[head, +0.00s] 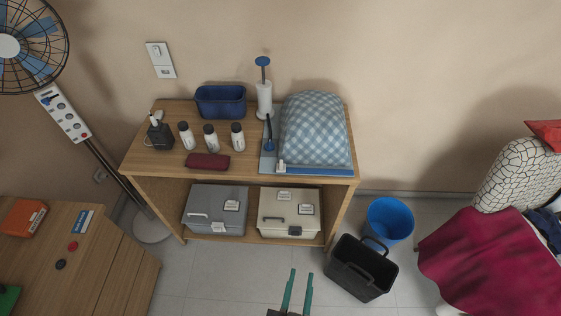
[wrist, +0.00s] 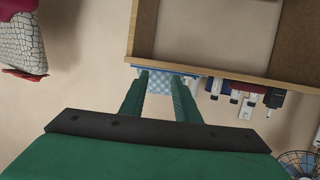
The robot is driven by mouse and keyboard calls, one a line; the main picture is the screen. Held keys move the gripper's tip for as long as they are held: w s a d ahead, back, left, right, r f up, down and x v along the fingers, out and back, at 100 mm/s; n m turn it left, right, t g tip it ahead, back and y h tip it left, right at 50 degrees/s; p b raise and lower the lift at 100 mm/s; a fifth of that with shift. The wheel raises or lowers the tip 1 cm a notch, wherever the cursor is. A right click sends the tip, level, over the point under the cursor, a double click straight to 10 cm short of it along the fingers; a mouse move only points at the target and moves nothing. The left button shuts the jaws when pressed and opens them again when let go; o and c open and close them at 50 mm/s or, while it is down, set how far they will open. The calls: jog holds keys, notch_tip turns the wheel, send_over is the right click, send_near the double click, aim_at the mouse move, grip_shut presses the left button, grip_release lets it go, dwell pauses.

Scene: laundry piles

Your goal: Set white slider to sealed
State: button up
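The white slider (head: 281,165) is a small white piece at the left end of the blue strip (head: 318,170) along the front of a blue-and-white checked bag (head: 314,125). The bag lies puffed up on the right of the wooden shelf unit's top. The checked cloth also shows between my fingers in the wrist view (wrist: 158,84), where I cannot make out the slider. My gripper (head: 298,275) has two green fingers, apart and empty, in front of the shelf unit and well short of the slider.
Left of the bag on the shelf unit (head: 164,163) stand a white pump (head: 264,95) with a blue handle, a blue basket (head: 220,101), several bottles and a dark red pouch (head: 207,161). A black bin (head: 360,275) and blue bucket (head: 390,218) stand at right.

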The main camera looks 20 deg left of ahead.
jog(key=w+a+n+y, duration=0.1)
jog(key=w+a, duration=0.2)
jog(key=w, duration=0.4)
jog(key=w+a+y, duration=0.1)
jog(key=w+a, duration=0.2)
jog(key=w, duration=0.4)
jog(key=n+g, duration=0.1)
jog(key=g, duration=0.1)
send_near(281, 163)
jog(key=shift+y, duration=0.3)
jog(key=x, duration=1)
jog(key=shift+w+d+f, duration=0.1)
jog(key=shift+w+d, duration=0.05)
jog(key=shift+w, duration=0.1)
grip_shut()
